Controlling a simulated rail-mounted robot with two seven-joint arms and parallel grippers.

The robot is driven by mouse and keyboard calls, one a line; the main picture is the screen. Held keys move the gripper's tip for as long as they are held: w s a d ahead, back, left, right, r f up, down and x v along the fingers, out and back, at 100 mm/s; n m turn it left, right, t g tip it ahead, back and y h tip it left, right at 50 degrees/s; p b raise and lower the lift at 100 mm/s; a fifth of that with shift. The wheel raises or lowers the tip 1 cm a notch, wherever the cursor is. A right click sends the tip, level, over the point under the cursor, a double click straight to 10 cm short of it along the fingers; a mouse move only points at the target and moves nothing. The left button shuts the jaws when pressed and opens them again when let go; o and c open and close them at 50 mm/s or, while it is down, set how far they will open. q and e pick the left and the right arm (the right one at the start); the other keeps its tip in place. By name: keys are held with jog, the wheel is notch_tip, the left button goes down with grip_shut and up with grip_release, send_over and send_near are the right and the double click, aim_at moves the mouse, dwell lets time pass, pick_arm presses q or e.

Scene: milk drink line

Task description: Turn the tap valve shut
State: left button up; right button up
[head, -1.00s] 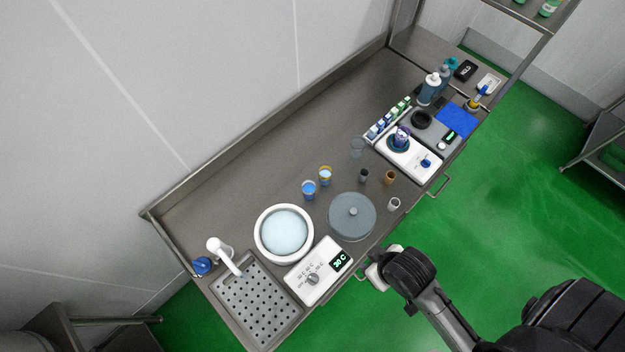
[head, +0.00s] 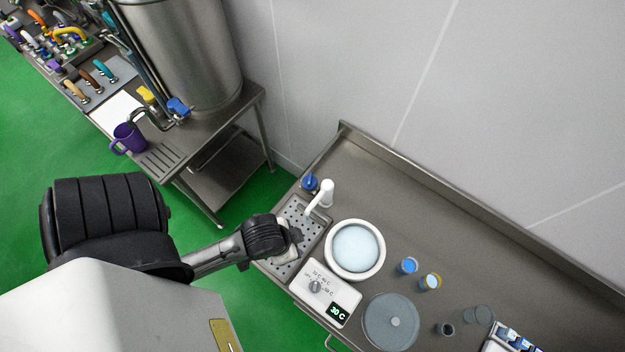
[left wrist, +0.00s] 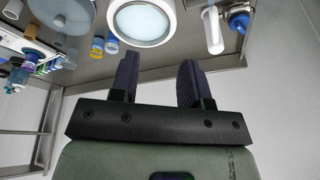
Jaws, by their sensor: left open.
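A white tap (head: 325,192) with a blue valve knob (head: 309,183) beside it stands at the back left corner of the bench, its spout over a perforated drain tray (head: 283,267). In the left wrist view the tap (left wrist: 212,30) and blue knob (left wrist: 239,20) are at the upper right, beyond my fingers. My left gripper (left wrist: 157,68) is open and empty, apart from both. I cannot make out running water. My right gripper is not in view.
A round white basin (head: 338,273) and a white heater box reading 30 C (head: 322,290) stand beside the tray. Blue cups (head: 408,266) and a grey round lid (head: 390,322) are farther right. Another table with a steel tank (head: 185,50), valves and a purple mug (head: 130,138) stands at upper left.

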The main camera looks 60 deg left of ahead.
pick_arm(q)
jog(key=shift+w+d, duration=0.1)
jog(key=shift+d, duration=0.25)
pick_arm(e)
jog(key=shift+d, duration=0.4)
